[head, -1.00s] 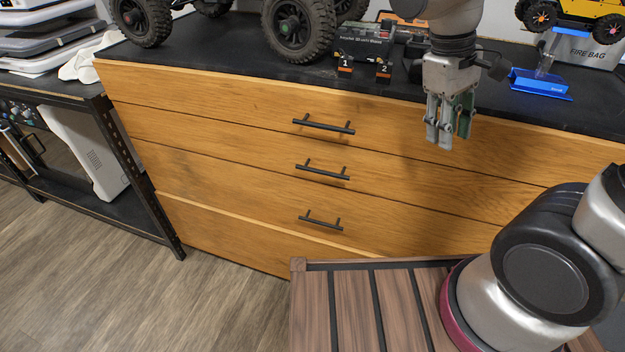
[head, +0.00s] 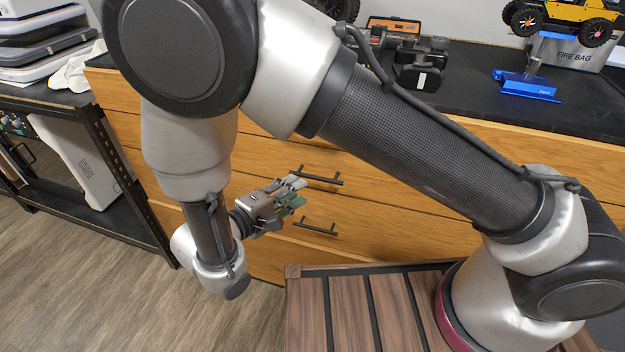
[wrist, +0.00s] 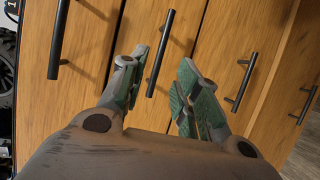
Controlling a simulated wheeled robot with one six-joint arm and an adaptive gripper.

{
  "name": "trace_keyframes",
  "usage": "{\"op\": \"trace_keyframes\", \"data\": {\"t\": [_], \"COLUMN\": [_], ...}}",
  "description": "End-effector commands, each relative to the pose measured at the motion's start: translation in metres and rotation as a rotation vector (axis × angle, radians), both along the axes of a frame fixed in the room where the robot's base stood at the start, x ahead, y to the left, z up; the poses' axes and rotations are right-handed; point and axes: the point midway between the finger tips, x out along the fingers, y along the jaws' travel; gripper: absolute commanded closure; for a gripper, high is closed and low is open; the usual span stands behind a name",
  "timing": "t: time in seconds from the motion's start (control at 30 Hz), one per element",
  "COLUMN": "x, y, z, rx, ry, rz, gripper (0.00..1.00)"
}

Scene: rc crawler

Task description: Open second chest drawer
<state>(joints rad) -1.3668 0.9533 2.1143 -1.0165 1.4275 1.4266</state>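The wooden chest (head: 400,205) has stacked drawers with black bar handles. In the wrist view the top handle (wrist: 57,40) is at left, followed by the second handle (wrist: 160,52) and lower ones to the right. The second handle also shows in the head view (head: 317,178); my arm hides the top one there. My gripper (head: 296,192) is open and empty, pointing at the second drawer's front. In the wrist view its green-padded fingers (wrist: 165,88) appear on either side of the second handle; contact cannot be told. The second drawer looks shut.
The third handle (head: 315,228) is just below my gripper. A pale top edge shows on the drawer under it. A black shelf rack (head: 135,190) stands left of the chest. A blue stand (head: 527,86) and a grey fire bag (head: 572,62) are on the black top.

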Motion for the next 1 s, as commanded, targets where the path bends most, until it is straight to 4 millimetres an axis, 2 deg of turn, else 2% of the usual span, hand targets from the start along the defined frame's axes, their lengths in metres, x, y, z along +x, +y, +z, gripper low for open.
{"op": "trace_keyframes", "data": {"t": [0.43, 0.6, 0.83, 1.0], "x": [0.047, 0.055, 0.055, 0.055], "y": [-0.044, -0.050, -0.051, -0.051], "z": [-0.012, -0.014, -0.014, -0.014], "rx": [0.001, 0.003, 0.002, 0.002], "ry": [-0.004, -0.004, -0.003, -0.003], "rz": [-0.002, 0.000, 0.000, 0.000], "gripper": [0.68, 0.68, 0.68, 0.99]}}
